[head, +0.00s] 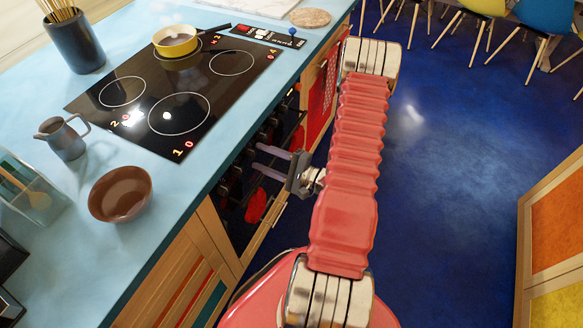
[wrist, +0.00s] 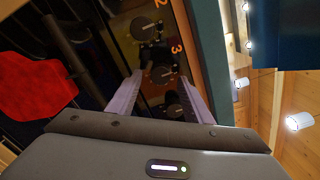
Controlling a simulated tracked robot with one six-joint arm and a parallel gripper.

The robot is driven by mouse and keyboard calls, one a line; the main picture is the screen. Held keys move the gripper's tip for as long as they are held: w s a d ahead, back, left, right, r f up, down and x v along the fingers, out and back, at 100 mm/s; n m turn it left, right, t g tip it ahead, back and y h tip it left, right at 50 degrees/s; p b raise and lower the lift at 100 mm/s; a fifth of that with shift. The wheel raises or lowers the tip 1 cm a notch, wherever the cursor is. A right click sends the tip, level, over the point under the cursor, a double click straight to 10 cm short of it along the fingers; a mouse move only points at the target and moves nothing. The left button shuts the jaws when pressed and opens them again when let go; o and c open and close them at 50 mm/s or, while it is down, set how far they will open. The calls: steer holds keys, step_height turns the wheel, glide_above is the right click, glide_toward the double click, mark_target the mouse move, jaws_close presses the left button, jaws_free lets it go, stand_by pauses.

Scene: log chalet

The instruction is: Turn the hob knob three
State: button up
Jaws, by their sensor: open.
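In the wrist view, a dark round knob (wrist: 161,73) on the black oven front shows between my fingertips, close to a printed orange 3 (wrist: 176,48). Other dark knobs show along the same panel, one (wrist: 143,27) near the printed 2 (wrist: 162,3) and one (wrist: 174,108) nearer my palm. My gripper (wrist: 160,78) is open, its two pale purple fingers pointing at the panel on either side of the knob. I cannot tell whether they touch it. In the head view my gripper (head: 255,158) reaches left to the oven front; the knobs there are small and dark.
The black hob (head: 140,92) lies in the blue worktop (head: 85,185), with a yellow pan (head: 165,47) on a back ring. A brown bowl (head: 121,193) and grey jug (head: 62,138) stand nearby. The blue floor (head: 450,150) is clear.

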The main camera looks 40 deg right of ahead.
steer(key=v, duration=1.1)
stand_by(0.6)
steer(key=s+a+r+n+g+y, duration=0.3)
steer(key=s+a+n+g+y, duration=0.35)
steer(key=a+g, duration=0.65)
steer(key=w+a+r+n+g+h, duration=0.1)
steer(key=a+r+n+h, duration=0.1)
steer(key=r+n+h, duration=0.55)
steer(key=w+a+r+n+g+h, duration=0.15)
steer(key=r+h, duration=0.35)
steer(key=r, duration=0.5)
steer(key=a+r+n+t, duration=0.4)
steer(key=a+r, duration=0.5)
steer(key=shift+s+r, duration=0.25)
steer(key=shift+s, duration=0.1)
